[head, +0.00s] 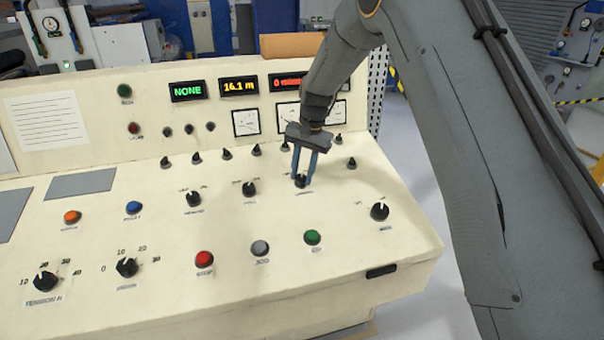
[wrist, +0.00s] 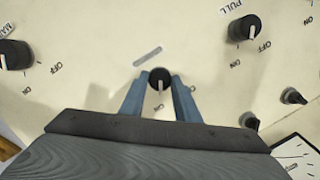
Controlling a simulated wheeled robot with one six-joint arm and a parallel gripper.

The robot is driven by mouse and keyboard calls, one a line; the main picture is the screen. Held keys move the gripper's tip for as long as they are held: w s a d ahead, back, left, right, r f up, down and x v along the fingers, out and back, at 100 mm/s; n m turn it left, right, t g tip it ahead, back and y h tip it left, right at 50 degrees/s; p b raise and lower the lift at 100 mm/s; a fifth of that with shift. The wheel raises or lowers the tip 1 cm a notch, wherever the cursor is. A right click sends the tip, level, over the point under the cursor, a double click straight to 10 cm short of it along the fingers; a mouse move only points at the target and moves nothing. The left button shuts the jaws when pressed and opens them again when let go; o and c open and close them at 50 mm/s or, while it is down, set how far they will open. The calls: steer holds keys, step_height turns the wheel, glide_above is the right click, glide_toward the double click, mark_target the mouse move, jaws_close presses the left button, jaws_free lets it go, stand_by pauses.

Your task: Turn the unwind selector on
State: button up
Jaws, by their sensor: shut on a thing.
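My gripper (head: 304,176) is over the right part of the cream console, its two blue fingers pointing down. It is shut on a small black selector knob (head: 301,182), with one finger on each side. In the wrist view the same knob (wrist: 160,78) sits between the fingertips (wrist: 159,92). Its white pointer line points toward the bottom of that view. The label plate beside the knob is too foreshortened to read, so I cannot confirm from it that this is the unwind selector. The small position marks by the knob are partly hidden by the fingers.
The PULL selector (head: 249,189) is left of the held knob, and another selector (head: 380,211) is to its right. Green (head: 312,237), grey (head: 260,248) and red (head: 204,259) buttons lie in front. Small knobs and dial meters (head: 246,122) stand behind.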

steer(key=shift+m, duration=0.5)
steer(key=o, duration=1)
steer(key=shift+o, duration=0.2)
steer(key=shift+r, duration=0.1)
steer(key=r, duration=0.2)
steer(key=d+r+b, duration=0.1)
steer(key=r, duration=0.2)
steer(key=r+b, duration=0.1)
steer(key=r, duration=0.1)
steer(key=shift+d+r, duration=0.15)
steer(key=shift+r, duration=0.15)
